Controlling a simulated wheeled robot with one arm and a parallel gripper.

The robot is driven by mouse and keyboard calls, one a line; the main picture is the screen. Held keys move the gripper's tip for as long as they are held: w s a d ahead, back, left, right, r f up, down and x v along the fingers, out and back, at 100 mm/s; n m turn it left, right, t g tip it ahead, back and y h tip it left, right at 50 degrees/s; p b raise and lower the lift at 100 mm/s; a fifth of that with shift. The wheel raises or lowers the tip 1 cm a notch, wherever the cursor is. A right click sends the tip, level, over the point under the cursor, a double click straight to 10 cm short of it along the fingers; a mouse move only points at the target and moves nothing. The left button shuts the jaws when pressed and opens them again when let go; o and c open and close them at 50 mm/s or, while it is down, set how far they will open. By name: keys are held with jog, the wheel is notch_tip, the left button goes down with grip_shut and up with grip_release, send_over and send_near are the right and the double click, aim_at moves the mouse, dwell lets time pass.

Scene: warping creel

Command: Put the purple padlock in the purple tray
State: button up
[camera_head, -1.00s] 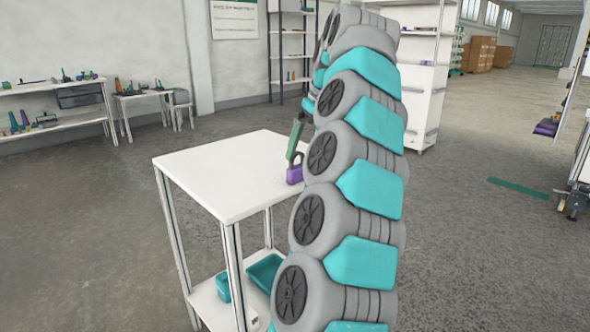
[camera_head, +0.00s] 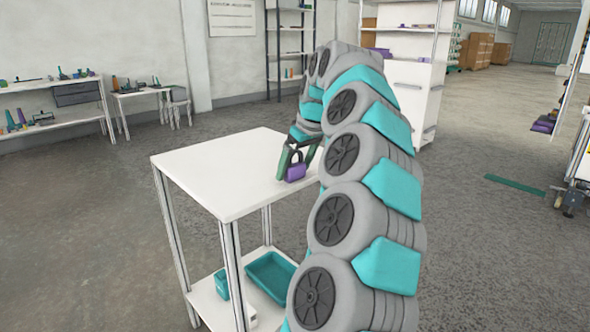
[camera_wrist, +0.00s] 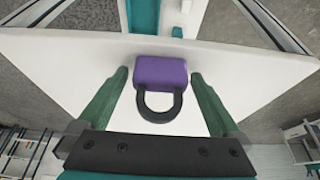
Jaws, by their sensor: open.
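The purple padlock (camera_head: 296,172) with its dark shackle rests on the right part of the white cart's top (camera_head: 215,178). In the wrist view the padlock (camera_wrist: 161,72) lies between the green fingers, its shackle towards my palm. My gripper (camera_head: 292,160) is open around it, one finger on each side. In the wrist view my gripper (camera_wrist: 157,88) shows a gap between each finger and the padlock. I see no purple tray for certain in these views. My own arm covers part of the cart's right side.
The cart's lower shelf holds a teal tray (camera_head: 270,278) and a small teal container (camera_head: 222,284). A shelf (camera_head: 50,107) and a small table (camera_head: 140,93) with assorted items stand at the back left. A white cabinet (camera_head: 408,92) stands behind my arm. Floor left of the cart is clear.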

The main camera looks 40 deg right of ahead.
jog(key=shift+f, duration=0.1)
jog(key=shift+c, duration=0.2)
jog(key=c, duration=1.5)
grip_shut()
